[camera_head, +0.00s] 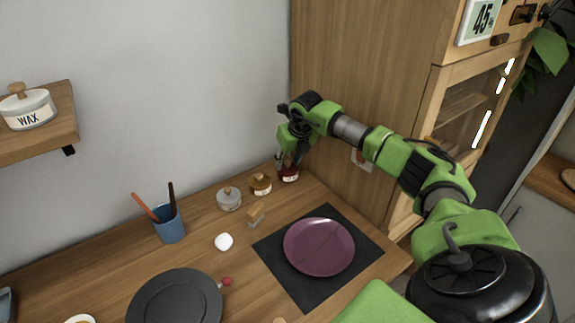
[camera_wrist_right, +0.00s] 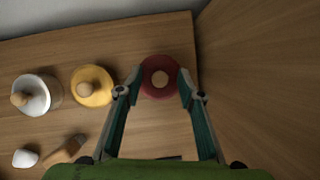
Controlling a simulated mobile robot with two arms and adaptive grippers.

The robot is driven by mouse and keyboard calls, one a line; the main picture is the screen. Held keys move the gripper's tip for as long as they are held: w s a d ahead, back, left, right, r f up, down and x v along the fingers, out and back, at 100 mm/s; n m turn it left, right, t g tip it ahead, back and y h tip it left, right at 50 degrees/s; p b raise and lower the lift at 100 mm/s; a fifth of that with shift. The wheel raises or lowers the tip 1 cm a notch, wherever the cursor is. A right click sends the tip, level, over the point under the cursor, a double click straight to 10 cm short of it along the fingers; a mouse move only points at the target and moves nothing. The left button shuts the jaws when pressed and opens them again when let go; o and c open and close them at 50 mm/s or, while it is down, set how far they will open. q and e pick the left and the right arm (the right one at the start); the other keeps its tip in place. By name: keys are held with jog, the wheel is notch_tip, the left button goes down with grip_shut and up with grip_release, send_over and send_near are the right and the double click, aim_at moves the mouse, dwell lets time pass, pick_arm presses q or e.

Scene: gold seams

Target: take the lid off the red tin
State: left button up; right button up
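The red tin (camera_head: 288,174) stands at the back right corner of the wooden table, against the tall cabinet. In the right wrist view its round red lid (camera_wrist_right: 153,91) has a pale wooden knob (camera_wrist_right: 160,78) in the middle. My right gripper (camera_head: 288,161) points down at the tin from above. In the right wrist view the right gripper (camera_wrist_right: 158,84) is open, with one finger on each side of the lid. I cannot tell whether the fingers touch it. The lid sits on the tin. My left gripper is out of view.
A yellow tin (camera_head: 260,185) and a white tin (camera_head: 229,199) stand left of the red one. A wooden brush (camera_head: 255,215) and white lump (camera_head: 223,242) lie in front. A purple plate (camera_head: 319,247) rests on a dark mat (camera_head: 372,246). The cabinet side (camera_head: 352,75) is close on the right.

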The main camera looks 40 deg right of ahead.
jog(key=c, duration=0.9)
jog(key=shift+r, duration=0.15)
